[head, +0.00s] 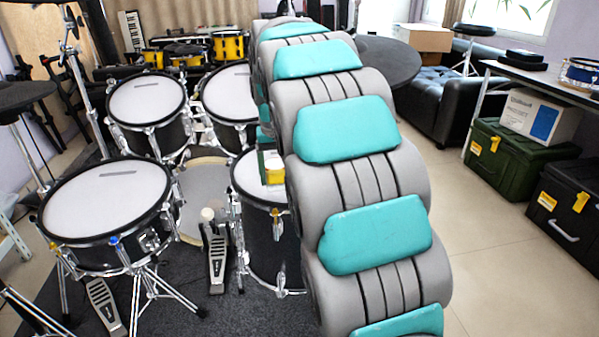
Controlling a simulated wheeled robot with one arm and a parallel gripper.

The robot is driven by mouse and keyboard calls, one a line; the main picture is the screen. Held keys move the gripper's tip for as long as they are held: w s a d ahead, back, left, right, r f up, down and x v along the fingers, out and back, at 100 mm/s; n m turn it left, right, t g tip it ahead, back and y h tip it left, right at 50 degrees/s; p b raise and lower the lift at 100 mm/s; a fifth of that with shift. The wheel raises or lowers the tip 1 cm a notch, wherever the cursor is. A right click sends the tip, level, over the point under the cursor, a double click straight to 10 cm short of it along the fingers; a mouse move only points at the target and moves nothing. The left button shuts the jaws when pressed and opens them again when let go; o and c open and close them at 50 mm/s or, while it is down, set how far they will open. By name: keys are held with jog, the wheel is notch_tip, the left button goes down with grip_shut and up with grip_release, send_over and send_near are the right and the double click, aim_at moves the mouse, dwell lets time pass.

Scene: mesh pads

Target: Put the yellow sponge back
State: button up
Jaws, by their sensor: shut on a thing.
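The yellow sponge (275,177) shows as a small yellow block just left of my arm, in front of the rear rim of a drum. My gripper (271,164) is mostly hidden behind my own grey and teal arm; only a small part shows, shut on the sponge. The sponge's right side is hidden by the arm. I cannot tell whether it touches the drum below.
Mesh-headed drums (106,212) and (147,100) stand on a dark rug (225,310) at left, with pedals (217,262). A green case (520,155) and black case (572,205) stand at right. The pale floor (505,270) between is clear.

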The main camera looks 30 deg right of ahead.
jog(key=w+d, duration=0.1)
jog(key=d, duration=0.1)
jog(key=w+d, duration=0.1)
jog(key=d, duration=0.2)
jog(key=w+d, duration=0.1)
jog(key=d, duration=0.1)
jog(key=shift+w+d+f+p, duration=0.25)
jog(key=shift+w+f+p, duration=0.1)
jog(key=shift+w+f, duration=0.05)
jog(key=shift+f, duration=1.75)
jog(key=shift+f, duration=0.2)
jog(key=o, duration=1.2)
jog(key=shift+o, duration=0.2)
notch_tip(320, 180, up, 12)
jog(key=s, duration=0.1)
jog(key=shift+s+a+r, duration=0.15)
jog(key=shift+s+a, duration=0.05)
jog(key=shift+a, duration=0.05)
